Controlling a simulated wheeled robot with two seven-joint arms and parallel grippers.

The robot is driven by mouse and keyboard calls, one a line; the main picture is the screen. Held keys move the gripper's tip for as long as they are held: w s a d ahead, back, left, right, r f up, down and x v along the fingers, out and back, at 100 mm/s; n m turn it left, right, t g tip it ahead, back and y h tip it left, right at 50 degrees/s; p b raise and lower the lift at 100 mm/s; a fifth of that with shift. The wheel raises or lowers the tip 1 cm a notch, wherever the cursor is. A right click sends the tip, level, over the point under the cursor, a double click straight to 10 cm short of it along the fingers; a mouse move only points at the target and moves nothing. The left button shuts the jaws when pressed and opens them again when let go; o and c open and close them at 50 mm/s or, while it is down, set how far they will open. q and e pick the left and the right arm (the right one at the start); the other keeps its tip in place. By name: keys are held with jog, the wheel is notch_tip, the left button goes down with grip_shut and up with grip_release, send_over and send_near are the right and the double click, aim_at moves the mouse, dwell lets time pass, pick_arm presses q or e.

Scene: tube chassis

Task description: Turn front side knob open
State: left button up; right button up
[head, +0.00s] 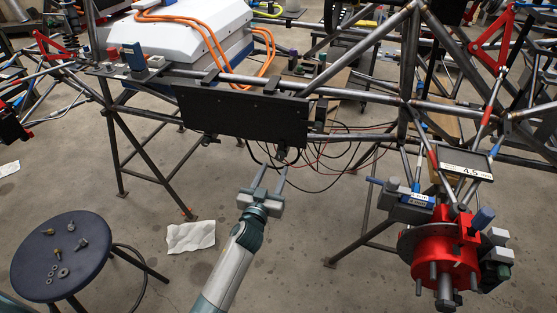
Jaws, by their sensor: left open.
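A black rectangular panel (240,108) is fixed along the chassis tube, under the white box. A small dark knob-like fitting (281,154) sticks out below the panel's lower right edge, and another (208,140) sits under its left part. I cannot tell for sure which is the front side knob, or its turn position. My left gripper (273,168) is open, its two fingers pointing up toward the right fitting. The fingertips are close to that fitting; contact cannot be told. Nothing shows between the fingers. My right gripper is not in view.
Loose black and red cables (335,155) hang right of the fitting. A red hub assembly (443,250) is at the lower right. A round dark stool (62,255) with small hardware stands at the lower left. A white paper (190,237) lies on the open floor.

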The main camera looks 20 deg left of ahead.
aim_at(279, 158)
pick_arm(q)
jog(key=w, duration=0.5)
jog(key=shift+w+a, duration=0.1)
jog(key=shift+w, duration=0.5)
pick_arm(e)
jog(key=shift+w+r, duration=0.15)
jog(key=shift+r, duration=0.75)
pick_arm(q)
jog(key=c, duration=1.1)
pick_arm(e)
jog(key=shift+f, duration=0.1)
